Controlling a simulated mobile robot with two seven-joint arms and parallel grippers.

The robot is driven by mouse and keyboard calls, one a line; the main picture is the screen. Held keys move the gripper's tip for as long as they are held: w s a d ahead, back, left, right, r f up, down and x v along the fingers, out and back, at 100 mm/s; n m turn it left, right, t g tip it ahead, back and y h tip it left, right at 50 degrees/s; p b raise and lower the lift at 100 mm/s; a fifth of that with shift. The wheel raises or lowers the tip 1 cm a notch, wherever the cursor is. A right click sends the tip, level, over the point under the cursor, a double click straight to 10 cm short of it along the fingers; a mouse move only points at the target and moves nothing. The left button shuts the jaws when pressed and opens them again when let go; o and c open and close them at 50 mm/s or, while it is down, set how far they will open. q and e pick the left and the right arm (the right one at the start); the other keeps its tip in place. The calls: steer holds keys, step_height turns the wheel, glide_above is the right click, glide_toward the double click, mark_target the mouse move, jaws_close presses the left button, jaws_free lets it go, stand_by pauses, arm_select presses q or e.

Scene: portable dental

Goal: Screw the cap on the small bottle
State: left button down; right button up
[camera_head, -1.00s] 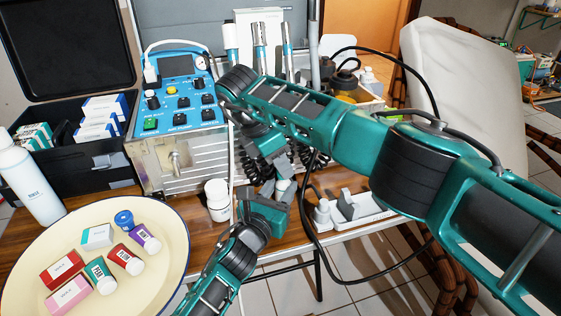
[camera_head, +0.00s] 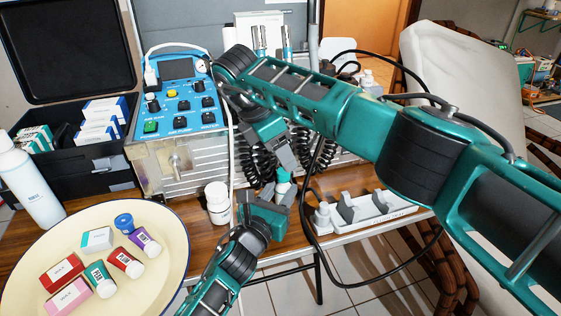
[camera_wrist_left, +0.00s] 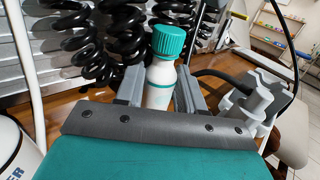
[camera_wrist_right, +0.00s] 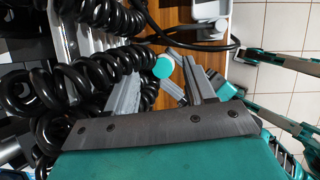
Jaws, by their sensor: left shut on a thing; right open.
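The small bottle (camera_wrist_left: 160,85) is white with a teal band, and its ribbed teal cap (camera_wrist_left: 169,42) sits on its neck, looking straight in the left wrist view. My left gripper (camera_head: 275,197) is shut around the bottle's body and holds it upright near the table's front edge. My right gripper (camera_head: 284,165) is open just above the bottle in the head view. In the right wrist view the cap (camera_wrist_right: 163,66) shows between and beyond the spread fingers, apart from them. How tightly the cap is screwed cannot be seen.
A white jar (camera_head: 217,200) stands left of my left gripper. A blue-panelled dental unit (camera_head: 178,110) with black coiled hoses stands behind. A white holder (camera_head: 375,212) lies to the right.

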steer(key=shift+r, duration=0.45)
steer(key=shift+c, duration=0.4)
